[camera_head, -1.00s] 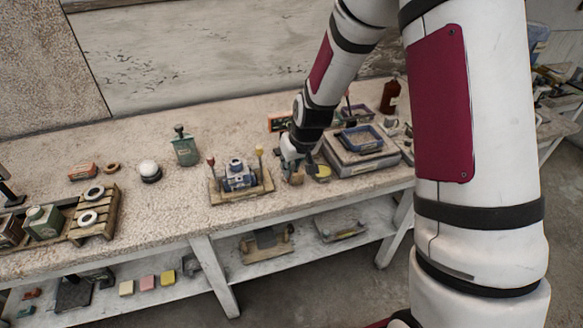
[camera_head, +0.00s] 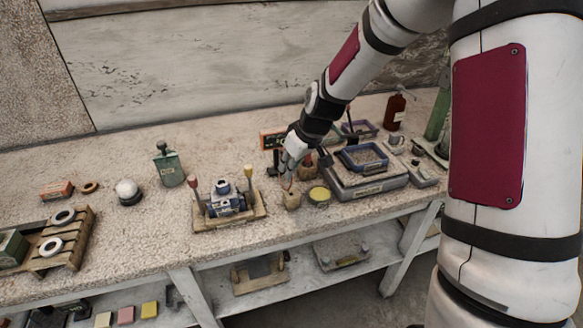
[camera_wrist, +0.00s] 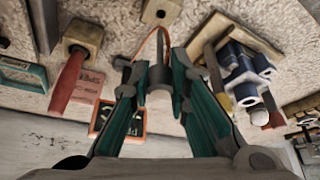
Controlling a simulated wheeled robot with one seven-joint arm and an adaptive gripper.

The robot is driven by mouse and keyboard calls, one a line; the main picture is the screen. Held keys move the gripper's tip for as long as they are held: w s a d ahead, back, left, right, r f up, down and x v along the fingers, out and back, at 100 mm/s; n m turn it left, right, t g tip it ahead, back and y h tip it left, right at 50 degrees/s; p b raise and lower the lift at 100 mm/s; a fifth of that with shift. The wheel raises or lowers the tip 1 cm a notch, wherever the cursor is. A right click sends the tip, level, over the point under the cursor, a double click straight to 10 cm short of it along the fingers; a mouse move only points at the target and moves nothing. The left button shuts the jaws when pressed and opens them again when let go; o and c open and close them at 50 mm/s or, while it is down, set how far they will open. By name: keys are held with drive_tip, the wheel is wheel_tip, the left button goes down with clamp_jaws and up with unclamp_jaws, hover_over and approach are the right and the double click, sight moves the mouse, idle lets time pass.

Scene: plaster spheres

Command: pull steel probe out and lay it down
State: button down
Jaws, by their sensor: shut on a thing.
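My gripper (camera_head: 289,173) is over the bench, just above a small tan block (camera_head: 292,200). In the wrist view its green-sided fingers (camera_wrist: 159,80) are shut on a grey cylindrical piece, which looks like the handle end of the steel probe (camera_wrist: 158,76). A thin dark rod runs from it toward the tan block, which also shows in the wrist view (camera_wrist: 160,12) with a hole in its top. A thin reddish line curves beside the rod. Whether the probe's tip is clear of the hole I cannot tell. In the head view the probe is too small to make out.
A blue fixture on a wooden board (camera_head: 253,212) stands left of the block. A yellow-topped tin (camera_head: 319,194) and a grey slab with a blue tray (camera_head: 362,157) are on the right. A red-handled tool (camera_wrist: 67,82) is close by.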

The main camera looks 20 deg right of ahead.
sight(291, 185)
drive_tip(key=shift+f+b, duration=0.9)
drive_tip(key=shift+f, duration=1.9)
drive_tip(key=shift+f, duration=0.65)
drive_tip(key=c, duration=1.4)
unclamp_jaws()
drive_tip(key=shift+c, duration=0.2)
drive_tip(key=shift+r+p, duration=1.15)
drive_tip(key=shift+r, duration=0.85)
